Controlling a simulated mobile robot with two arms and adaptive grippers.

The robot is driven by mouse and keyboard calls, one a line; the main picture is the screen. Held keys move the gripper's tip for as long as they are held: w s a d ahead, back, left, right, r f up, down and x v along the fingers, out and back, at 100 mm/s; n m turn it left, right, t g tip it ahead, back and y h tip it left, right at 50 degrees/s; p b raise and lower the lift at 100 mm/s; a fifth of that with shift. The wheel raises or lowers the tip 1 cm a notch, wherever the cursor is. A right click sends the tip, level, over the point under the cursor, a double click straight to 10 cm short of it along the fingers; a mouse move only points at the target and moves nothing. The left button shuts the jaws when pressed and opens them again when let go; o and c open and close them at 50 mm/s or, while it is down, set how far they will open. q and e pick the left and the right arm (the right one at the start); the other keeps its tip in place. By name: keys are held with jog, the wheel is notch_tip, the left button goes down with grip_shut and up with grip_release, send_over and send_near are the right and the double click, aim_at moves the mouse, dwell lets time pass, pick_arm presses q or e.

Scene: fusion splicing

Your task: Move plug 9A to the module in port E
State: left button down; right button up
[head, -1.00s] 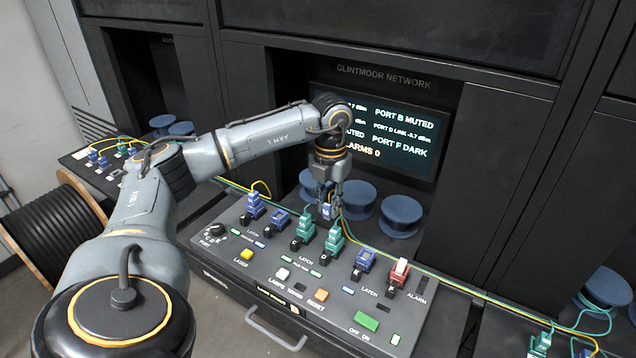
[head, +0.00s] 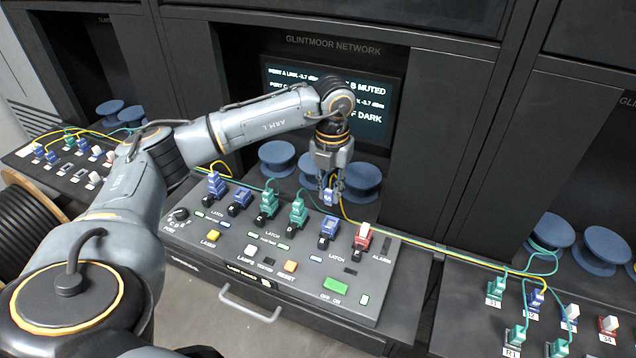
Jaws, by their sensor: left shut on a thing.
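My left gripper (head: 331,185) points down over the back of the console and is shut on a blue plug (head: 329,197) with a pale label, too small to read surely. A yellow cable runs near this plug. The plug is held just above and behind a blue module (head: 330,227), fifth from the left in the console's row, which I take for port E; no plug shows in it. I cannot tell the exact gap between them. My right gripper is out of view.
Neighbours in the row are a teal plug (head: 298,212) on the left and a red-and-white module (head: 363,236) on the right. The green-yellow cable bundle (head: 400,240) runs behind the row. Blue spools (head: 362,182) stand behind. The screen (head: 375,105) is partly covered by my arm.

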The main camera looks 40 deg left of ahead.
pick_arm(q)
jog(key=shift+d+f+b, duration=0.2)
jog(key=shift+f+b, duration=2.2)
jog(key=shift+f, duration=0.75)
jog(key=shift+f+b, duration=0.5)
jog(key=shift+b, duration=0.05)
jog(key=c, duration=1.2)
grip_release()
notch_tip(320, 180, up, 12)
jog(key=shift+r, duration=0.1)
